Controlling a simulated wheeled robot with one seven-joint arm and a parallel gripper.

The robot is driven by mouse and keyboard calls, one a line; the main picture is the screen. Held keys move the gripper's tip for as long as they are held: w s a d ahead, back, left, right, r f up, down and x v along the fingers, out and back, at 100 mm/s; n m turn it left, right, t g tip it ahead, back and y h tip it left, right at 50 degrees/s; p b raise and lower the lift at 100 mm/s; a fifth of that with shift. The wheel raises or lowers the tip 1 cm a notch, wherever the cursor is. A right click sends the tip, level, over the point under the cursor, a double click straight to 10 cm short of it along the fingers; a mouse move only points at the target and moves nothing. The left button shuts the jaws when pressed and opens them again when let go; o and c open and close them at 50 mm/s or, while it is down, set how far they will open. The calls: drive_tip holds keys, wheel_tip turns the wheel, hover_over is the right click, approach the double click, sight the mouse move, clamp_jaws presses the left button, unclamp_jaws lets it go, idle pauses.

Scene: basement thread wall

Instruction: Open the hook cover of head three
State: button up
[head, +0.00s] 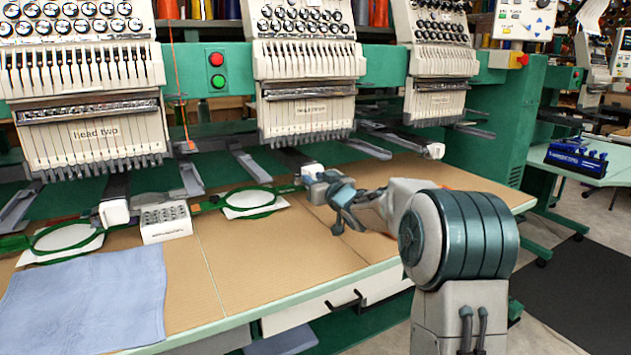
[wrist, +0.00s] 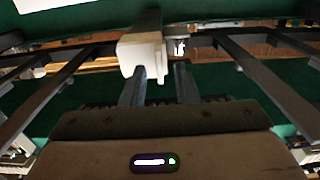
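Head three (head: 307,115) is the middle sewing head in the head view; its label is small and hard to read. Below it, a white block (head: 311,171), apparently the hook cover, sits at the front end of a dark lower arm. My gripper (head: 322,180) is beside this block at its near right side and partly hides it. In the wrist view the white block (wrist: 141,54) is ahead of the left finger, and that fingertip overlaps its lower edge. I cannot tell if they touch.
Head two (head: 95,135) is at left, with its own white block (head: 114,212). A white box (head: 166,222), green hoops (head: 250,200) and a blue cloth (head: 88,297) lie on the brown table (head: 250,255). Dark bracket arms (wrist: 262,75) flank my gripper. The table's front middle is clear.

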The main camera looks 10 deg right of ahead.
clamp_jaws()
drive_tip(key=shift+r+p, duration=0.1)
drive_tip(key=shift+p, duration=0.25)
